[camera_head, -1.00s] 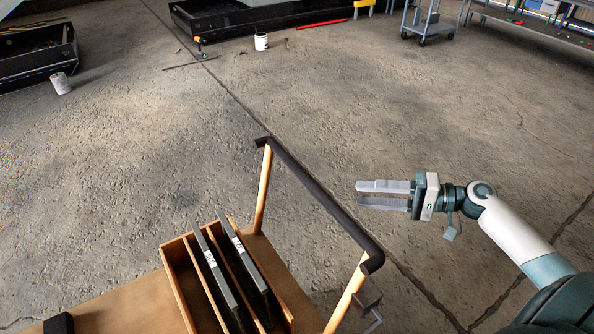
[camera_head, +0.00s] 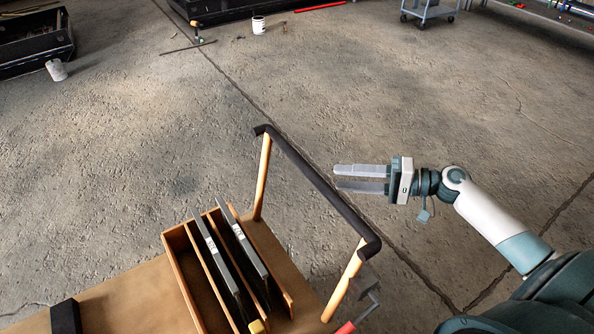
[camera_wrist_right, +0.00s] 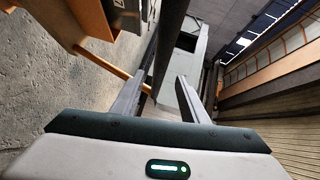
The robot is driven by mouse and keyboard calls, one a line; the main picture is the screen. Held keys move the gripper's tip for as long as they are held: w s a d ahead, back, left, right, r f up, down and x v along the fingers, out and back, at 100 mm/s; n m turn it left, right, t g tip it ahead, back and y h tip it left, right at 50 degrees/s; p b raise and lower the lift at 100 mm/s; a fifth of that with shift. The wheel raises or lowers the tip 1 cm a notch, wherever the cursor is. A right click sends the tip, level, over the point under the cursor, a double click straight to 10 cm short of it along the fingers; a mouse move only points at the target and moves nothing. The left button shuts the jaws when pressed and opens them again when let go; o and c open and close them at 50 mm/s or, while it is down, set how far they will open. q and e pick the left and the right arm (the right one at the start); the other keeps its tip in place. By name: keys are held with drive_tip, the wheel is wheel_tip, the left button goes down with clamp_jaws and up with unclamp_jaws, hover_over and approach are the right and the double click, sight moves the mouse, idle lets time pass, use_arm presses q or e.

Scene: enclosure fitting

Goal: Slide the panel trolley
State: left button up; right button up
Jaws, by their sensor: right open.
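The panel trolley has a wooden deck (camera_head: 122,297), two light wooden posts and a dark handle bar (camera_head: 318,187) across their tops. Two dark panels (camera_head: 243,248) with white labels stand in the slotted wooden rack (camera_head: 186,272) on the deck. My right gripper (camera_head: 338,177) is open and empty, just right of the handle bar, with its fingers pointing at it. In the right wrist view the bar (camera_wrist_right: 168,48) runs between the two open fingers (camera_wrist_right: 158,95), seemingly beyond their tips. My left gripper is not in view.
A grey clamp-like part (camera_head: 364,283) sits by the near post. A blue-grey cart (camera_head: 428,11) stands at the far right.

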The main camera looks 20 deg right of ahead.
drive_tip(key=p+x, duration=0.5)
drive_tip(key=x, duration=0.8)
clamp_jaws()
drive_tip(key=shift+d, duration=0.1)
